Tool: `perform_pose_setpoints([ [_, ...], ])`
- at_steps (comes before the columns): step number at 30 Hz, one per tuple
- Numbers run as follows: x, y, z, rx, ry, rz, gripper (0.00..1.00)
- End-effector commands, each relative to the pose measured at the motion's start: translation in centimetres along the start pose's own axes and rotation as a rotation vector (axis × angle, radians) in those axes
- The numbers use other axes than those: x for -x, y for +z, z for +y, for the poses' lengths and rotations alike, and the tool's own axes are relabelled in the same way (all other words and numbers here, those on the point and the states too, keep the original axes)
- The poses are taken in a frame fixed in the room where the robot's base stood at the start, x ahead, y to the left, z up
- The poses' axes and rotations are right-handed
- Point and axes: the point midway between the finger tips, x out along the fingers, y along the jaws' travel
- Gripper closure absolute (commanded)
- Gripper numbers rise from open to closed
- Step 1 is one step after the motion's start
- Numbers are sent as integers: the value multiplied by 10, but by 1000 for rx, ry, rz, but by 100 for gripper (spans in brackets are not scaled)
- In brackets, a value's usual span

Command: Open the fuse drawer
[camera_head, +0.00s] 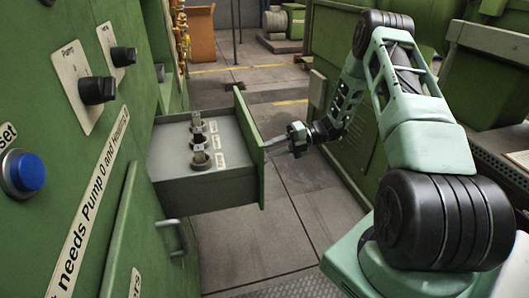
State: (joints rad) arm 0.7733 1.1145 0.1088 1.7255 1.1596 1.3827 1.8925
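The fuse drawer (210,192) stands pulled out of the green cabinet at the left. Inside it, several dark cylindrical fuses (200,158) stand in a row beside small white labels. The drawer's green front panel (250,140) faces right, and its outer face and any handle there are mostly hidden from this side. My gripper (275,145) is at the outer side of this panel, near its middle height, with its fingers pointing left at it. The fingers are small and partly behind the panel edge. I cannot tell whether they touch or hold a handle.
The green cabinet wall at the left carries black knobs (98,90) and a blue button (24,173). A metal handle (172,238) sits on a door below the drawer. Green machinery (355,150) stands at the right behind my arm. The tiled floor (255,240) between is clear.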

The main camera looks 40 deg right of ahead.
Motion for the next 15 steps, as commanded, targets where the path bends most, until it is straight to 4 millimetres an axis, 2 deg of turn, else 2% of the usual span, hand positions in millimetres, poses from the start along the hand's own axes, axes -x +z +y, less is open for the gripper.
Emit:
perform_pose_setpoints([
  [1, 13, 1, -1, 1, -1, -5, 71],
  [9, 77, 0, -1, 0, -1, -3, 71],
  [15, 115, 0, -2, -1, -1, -2, 71],
])
